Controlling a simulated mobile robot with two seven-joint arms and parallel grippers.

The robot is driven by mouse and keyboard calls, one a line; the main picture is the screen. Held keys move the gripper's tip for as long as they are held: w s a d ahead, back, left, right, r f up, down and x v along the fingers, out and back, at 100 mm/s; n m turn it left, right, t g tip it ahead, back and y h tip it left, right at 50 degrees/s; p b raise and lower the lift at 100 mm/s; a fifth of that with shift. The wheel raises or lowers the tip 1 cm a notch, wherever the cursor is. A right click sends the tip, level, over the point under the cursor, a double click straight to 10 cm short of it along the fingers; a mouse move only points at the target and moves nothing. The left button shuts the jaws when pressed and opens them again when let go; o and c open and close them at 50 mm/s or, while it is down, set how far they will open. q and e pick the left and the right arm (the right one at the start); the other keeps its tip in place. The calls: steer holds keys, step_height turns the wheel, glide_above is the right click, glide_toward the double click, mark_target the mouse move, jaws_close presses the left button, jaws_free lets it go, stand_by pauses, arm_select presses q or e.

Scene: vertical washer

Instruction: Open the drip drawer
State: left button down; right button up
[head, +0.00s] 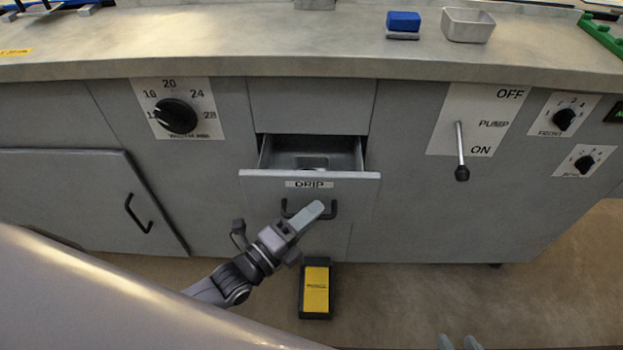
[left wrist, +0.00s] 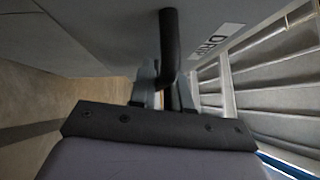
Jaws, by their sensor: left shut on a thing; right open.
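The drip drawer (head: 262,188), a grey front with a DRIP label, is pulled partly out of the cabinet, and its inside shows above the front. My left gripper (head: 305,214) is shut on the drawer's black handle (head: 332,210). In the left wrist view, the handle (left wrist: 169,40) stands between the fingers of the left gripper (left wrist: 165,88), beside the label (left wrist: 216,40). My right gripper (head: 459,343) shows only as two light grey fingertips, apart and empty, at the bottom edge of the head view.
A dial (head: 175,116) is left of the drawer; a pump lever (head: 460,150) and small knobs (head: 564,119) are to the right. A closed door (head: 75,200) is at the far left. A yellow-topped black box (head: 316,290) lies on the floor below the drawer.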

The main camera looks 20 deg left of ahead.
arm_select(q)
steer(key=shift+s+d+p, duration=0.25)
steer(key=shift+s+p, duration=0.05)
steer(key=shift+s, duration=0.65)
steer(key=shift+s+d+p, duration=0.3)
steer(key=shift+s+p, duration=0.05)
steer(key=shift+s, duration=0.6)
steer(key=shift+s+d+p, duration=0.25)
steer(key=shift+s+p, duration=0.05)
steer(key=shift+s, duration=0.65)
arm_select(e)
steer(key=shift+w+a+r, duration=0.1)
steer(key=shift+r, duration=1.5)
arm_select(q)
steer(key=c, duration=1.2)
jaws_free()
